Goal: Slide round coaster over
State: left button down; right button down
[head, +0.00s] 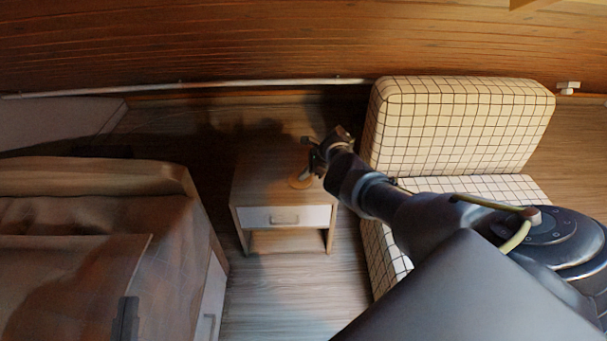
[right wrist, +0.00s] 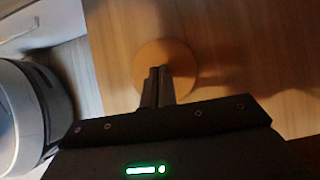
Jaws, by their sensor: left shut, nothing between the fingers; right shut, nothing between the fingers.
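The round coaster (head: 299,183) is a thin, light-wood disc on top of the small wooden nightstand (head: 262,175). In the right wrist view the coaster (right wrist: 182,57) lies flat on the wood, partly covered by my fingers. My right gripper (head: 309,156) is shut and empty, reaching down at the coaster from the right. In the right wrist view its fingertips (right wrist: 160,70) overlap the disc's middle; I cannot tell whether they touch it.
A bed with a brown cover (head: 90,210) stands left of the nightstand. A checked cushioned seat (head: 455,125) stands close on its right. The nightstand has a white drawer front (head: 285,217). Wooden floor (head: 285,295) is clear in front, and the nightstand's top looks otherwise bare.

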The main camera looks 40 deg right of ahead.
jog(key=shift+s+d+r+p, duration=0.15)
jog(key=shift+r+p, duration=0.2)
jog(key=shift+p, duration=0.35)
jog(key=shift+d+r+p, duration=0.1)
jog(key=shift+r+p, duration=0.3)
jog(key=s+d, duration=0.7)
jog(key=d, duration=0.2)
jog(key=shift+d+p, duration=0.35)
jog(key=shift+d, duration=0.05)
jog(key=shift+w+f, duration=0.1)
